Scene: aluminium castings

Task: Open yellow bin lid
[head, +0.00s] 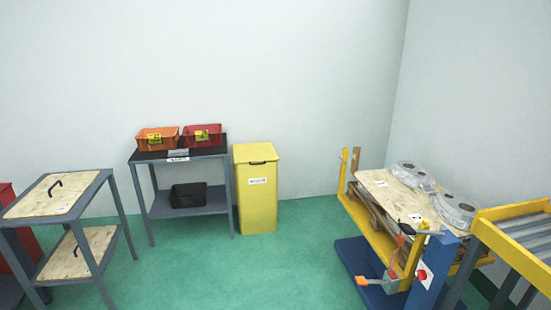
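A tall yellow bin (258,206) stands against the back wall near the middle of the head view. Its yellow lid (255,152) lies flat on top and is shut. A dark handle or slot shows at the lid's front edge, and a white label is on the bin's front. Neither of my grippers is in view.
Left of the bin, a grey table (206,153) bears an orange crate (157,138) and a red crate (202,135); a black crate (189,196) sits on its lower shelf. A wooden-topped cart (90,190) stands left. A blue-yellow lift (375,283) with castings stands right. Green floor before the bin is clear.

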